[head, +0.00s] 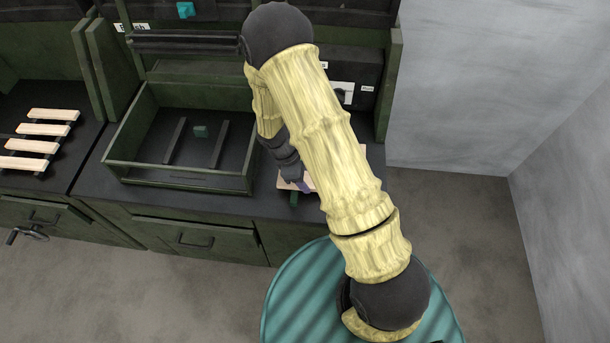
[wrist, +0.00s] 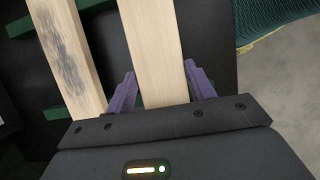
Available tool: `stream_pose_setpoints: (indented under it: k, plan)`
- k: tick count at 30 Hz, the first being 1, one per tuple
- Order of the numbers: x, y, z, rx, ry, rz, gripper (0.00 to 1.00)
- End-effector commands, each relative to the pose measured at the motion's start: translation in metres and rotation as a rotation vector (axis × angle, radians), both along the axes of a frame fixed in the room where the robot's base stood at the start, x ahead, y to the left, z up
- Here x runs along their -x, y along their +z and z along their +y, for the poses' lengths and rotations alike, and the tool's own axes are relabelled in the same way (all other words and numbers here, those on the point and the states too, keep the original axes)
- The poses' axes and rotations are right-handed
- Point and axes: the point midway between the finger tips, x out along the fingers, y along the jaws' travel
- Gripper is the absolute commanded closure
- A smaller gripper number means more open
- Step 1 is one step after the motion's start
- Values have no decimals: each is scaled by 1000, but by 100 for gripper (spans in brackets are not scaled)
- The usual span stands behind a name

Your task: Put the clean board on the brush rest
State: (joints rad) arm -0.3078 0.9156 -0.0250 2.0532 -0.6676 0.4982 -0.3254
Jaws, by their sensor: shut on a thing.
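The clean board (wrist: 152,45) is pale, unmarked wood and runs up the middle of the wrist view. My gripper (wrist: 160,88) has its purple fingers shut on the board's long sides. A second board (wrist: 66,60) with dark grey smudges lies to the left, apart from it. In the head view, my gripper (head: 302,187) is low over the bench's right part, mostly hidden by my arm; only a bit of pale board (head: 284,184) shows. I cannot tell whether the held board is lifted. Two dark rails (head: 175,140) in a green-walled tray may be the brush rest.
Several slats (head: 40,130) lie across dark rails at the left. Green supports (head: 294,199) show near the bench's front edge. A grey wall (head: 490,80) stands at the right.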

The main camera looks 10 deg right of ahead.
Motion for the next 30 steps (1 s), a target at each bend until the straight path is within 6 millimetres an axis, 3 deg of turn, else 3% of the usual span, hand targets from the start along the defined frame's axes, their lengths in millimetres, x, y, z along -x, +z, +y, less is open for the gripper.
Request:
stream_pose_setpoints:
  k: [23,24,27,30]
  plan:
    - [0,-5,1,0,2,0,72]
    - [0,-5,1,0,2,0,40]
    - [0,-5,1,0,2,0,21]
    - [0,-5,1,0,2,0,21]
